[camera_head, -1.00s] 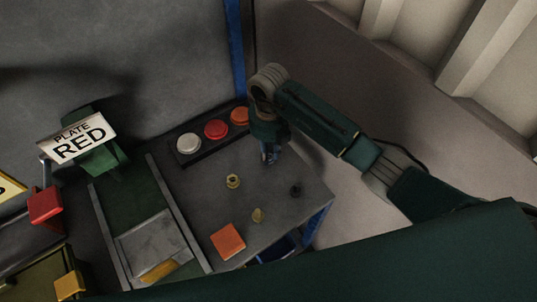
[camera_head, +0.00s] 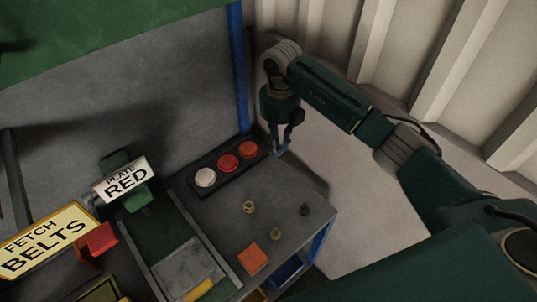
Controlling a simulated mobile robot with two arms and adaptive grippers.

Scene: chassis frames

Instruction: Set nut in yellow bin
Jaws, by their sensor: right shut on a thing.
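My right gripper (camera_head: 281,145) is above the far right corner of the grey bench, just right of the round buttons, pointing down. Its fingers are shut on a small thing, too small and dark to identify. Three small parts lie on the bench top: a yellow ring-like part (camera_head: 249,207), a brass part (camera_head: 276,234) and a black part (camera_head: 304,210). I cannot tell for sure which of them are nuts. A yellow bin edge (camera_head: 258,295) shows low under the bench front, mostly hidden. My left gripper is out of view.
An orange square (camera_head: 253,258) lies near the front. A blue bin (camera_head: 287,270) sits under the bench. A "PLATE RED" sign (camera_head: 125,180) stands left.

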